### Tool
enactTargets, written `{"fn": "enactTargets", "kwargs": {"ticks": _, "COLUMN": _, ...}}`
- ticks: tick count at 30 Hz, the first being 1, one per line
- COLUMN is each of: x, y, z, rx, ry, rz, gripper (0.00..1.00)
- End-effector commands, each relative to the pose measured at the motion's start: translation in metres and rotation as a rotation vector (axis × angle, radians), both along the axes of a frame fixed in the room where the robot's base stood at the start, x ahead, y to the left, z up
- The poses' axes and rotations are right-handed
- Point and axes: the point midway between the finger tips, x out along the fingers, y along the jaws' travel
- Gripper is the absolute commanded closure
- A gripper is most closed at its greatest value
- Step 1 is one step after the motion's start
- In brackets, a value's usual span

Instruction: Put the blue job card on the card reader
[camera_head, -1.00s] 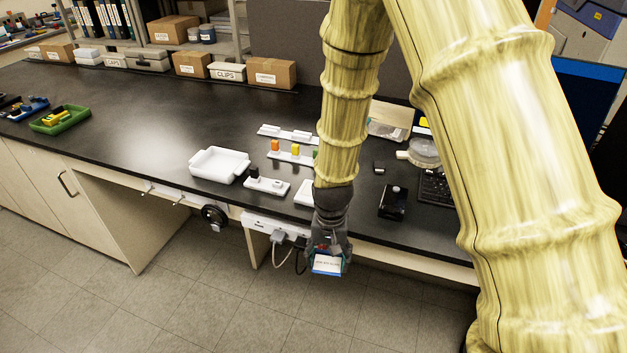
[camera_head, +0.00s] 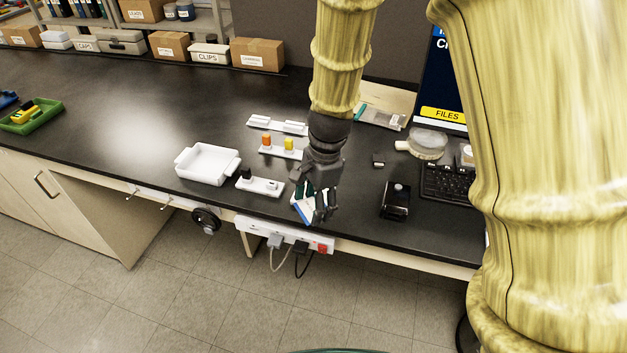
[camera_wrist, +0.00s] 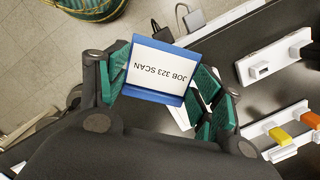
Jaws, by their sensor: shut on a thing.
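My gripper (camera_head: 316,205) is over the front edge of the black bench, shut on the blue job card (camera_head: 303,212). In the wrist view the card (camera_wrist: 160,68) has a white label reading "JOB 323 SCAN" and a blue border, and sits between the teal finger pads. The card is tilted. A white piece shows partly behind the card and fingers in the wrist view; I cannot tell if it is the card reader or if the card touches it. A black box-like device (camera_head: 396,200) stands to the right of my gripper.
A white tray (camera_head: 207,165) and a white holder strip (camera_head: 260,187) lie left of my gripper. Strips with orange and yellow pieces (camera_head: 281,149) lie behind. A keyboard (camera_head: 448,181) is at right. A power strip (camera_head: 285,236) with plugs hangs on the bench front.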

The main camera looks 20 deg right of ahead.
Motion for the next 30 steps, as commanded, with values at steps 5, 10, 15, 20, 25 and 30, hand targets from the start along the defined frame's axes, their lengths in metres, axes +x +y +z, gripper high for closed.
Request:
{"fn": "enactTargets", "kwargs": {"ticks": 5, "x": 0.035, "y": -0.012, "z": -0.001, "rx": -0.001, "ry": 0.000, "rz": 0.002, "gripper": 0.49}}
{"fn": "enactTargets", "kwargs": {"ticks": 10, "x": 0.066, "y": -0.022, "z": -0.004, "rx": -0.001, "ry": 0.000, "rz": 0.004, "gripper": 0.49}}
{"fn": "enactTargets", "kwargs": {"ticks": 15, "x": 0.086, "y": -0.027, "z": -0.007, "rx": 0.000, "ry": 0.001, "rz": 0.006, "gripper": 0.49}}
{"fn": "enactTargets", "kwargs": {"ticks": 20, "x": 0.094, "y": -0.030, "z": -0.009, "rx": -0.001, "ry": 0.000, "rz": 0.006, "gripper": 0.49}}
{"fn": "enactTargets", "kwargs": {"ticks": 25, "x": 0.099, "y": -0.032, "z": -0.018, "rx": 0.000, "ry": 0.004, "rz": 0.007, "gripper": 0.49}}
{"fn": "enactTargets", "kwargs": {"ticks": 30, "x": 0.099, "y": -0.032, "z": -0.035, "rx": 0.001, "ry": 0.002, "rz": 0.005, "gripper": 0.49}}
